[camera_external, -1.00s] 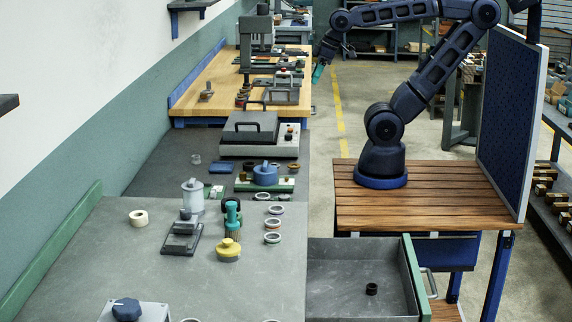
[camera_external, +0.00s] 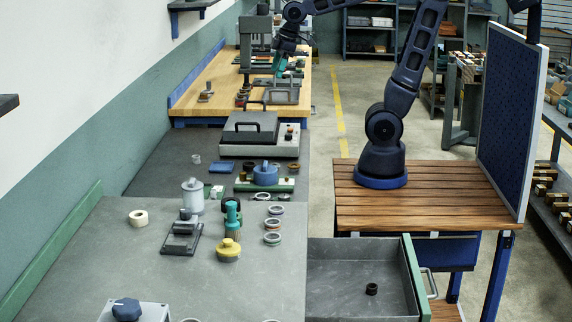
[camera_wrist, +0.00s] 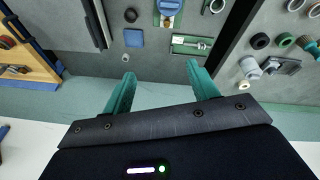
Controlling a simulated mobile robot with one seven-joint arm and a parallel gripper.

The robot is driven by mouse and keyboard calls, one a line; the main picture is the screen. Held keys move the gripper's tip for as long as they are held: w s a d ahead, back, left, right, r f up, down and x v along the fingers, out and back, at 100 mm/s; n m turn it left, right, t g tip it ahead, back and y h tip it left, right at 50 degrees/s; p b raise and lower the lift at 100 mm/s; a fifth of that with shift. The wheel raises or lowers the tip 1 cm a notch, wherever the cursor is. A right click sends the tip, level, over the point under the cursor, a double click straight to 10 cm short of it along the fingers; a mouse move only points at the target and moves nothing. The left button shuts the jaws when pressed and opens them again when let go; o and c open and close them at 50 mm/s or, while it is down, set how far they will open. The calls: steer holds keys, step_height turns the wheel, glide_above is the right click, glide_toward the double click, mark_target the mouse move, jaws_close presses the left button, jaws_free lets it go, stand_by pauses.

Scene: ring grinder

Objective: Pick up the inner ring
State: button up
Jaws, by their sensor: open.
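Several rings lie on the grey benches; I cannot tell which is the inner ring. Metal rings, including one with a brownish inside (camera_external: 272,224), sit along the bench's right side. A small pale ring (camera_external: 196,159) lies farther back, and a cream ring (camera_external: 138,218) at the left. A black ring (camera_external: 371,289) lies in the open drawer. My gripper (camera_external: 279,66) is high over the far wooden bench in the external view. In the wrist view its teal fingers (camera_wrist: 161,74) are wide apart and empty.
The blue fixture (camera_external: 265,175) and lidded grey box (camera_external: 262,135) stand on the middle bench. The open grey drawer (camera_external: 335,290) has much bare floor.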

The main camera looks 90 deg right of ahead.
steer(key=w+d+f+n, duration=0.1)
steer(key=w+d, duration=0.1)
steer(key=w, duration=0.4)
steer(key=w+d+f+n, duration=0.2)
steer(key=w, duration=0.3)
steer(key=n+g, duration=0.3)
steer(key=n, duration=0.5)
glide_above(196, 156)
steer(key=f, duration=3.2)
steer(key=shift+w+d, duration=0.2)
steer(key=shift+w, duration=0.2)
steer(key=shift+s+a+f, duration=0.1)
steer(key=shift+s+f, duration=0.1)
steer(key=shift+f, duration=1.2)
steer(key=shift+s+f, duration=0.15)
steer(key=shift+f, duration=1.25)
steer(key=c, duration=1.1)
